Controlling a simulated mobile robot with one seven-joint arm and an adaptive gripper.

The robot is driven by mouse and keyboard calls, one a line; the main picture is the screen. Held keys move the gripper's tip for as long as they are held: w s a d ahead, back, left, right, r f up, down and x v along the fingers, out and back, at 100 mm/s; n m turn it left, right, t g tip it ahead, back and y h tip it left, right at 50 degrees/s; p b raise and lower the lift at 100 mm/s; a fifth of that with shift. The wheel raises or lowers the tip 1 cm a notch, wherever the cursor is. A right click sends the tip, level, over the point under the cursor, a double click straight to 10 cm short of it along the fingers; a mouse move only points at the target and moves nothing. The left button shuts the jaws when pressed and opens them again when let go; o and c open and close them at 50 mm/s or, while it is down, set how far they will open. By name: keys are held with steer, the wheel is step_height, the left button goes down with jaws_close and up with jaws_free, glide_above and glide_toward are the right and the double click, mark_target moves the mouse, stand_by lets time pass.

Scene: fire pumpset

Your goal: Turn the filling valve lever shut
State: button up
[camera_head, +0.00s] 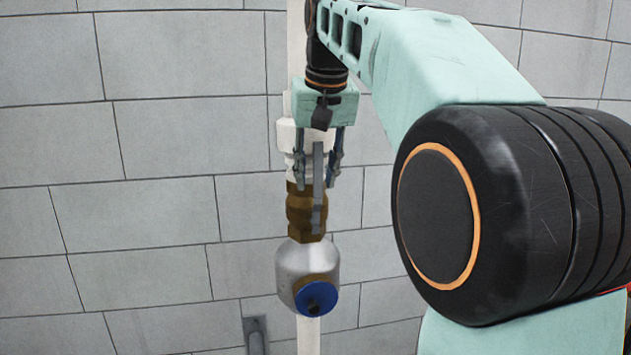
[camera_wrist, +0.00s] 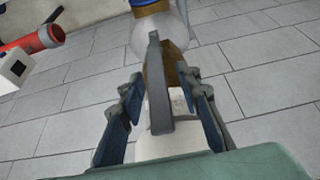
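The valve lever is a flat grey bar (camera_head: 318,188) standing upright along the brass valve body (camera_head: 300,211) in the head view. In the wrist view the lever (camera_wrist: 159,85) runs up the middle of the picture, between my two fingers. My gripper (camera_head: 319,180) points down at the valve from above. Its fingers (camera_wrist: 167,125) are open, one on each side of the lever, with a visible gap on both sides in the wrist view. The brass body (camera_wrist: 172,72) shows behind the lever.
A silver fitting with a blue round cap (camera_head: 316,298) sits below the brass body on a white vertical pipe (camera_head: 308,337). A grey block wall (camera_head: 150,150) stands behind. In the wrist view, a red pipe piece (camera_wrist: 40,38) and a white box (camera_wrist: 14,68) are at the left.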

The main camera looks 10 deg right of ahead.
steer(key=shift+w+f, duration=0.15)
steer(key=shift+f, duration=0.25)
steer(key=shift+c, duration=0.3)
jaws_close()
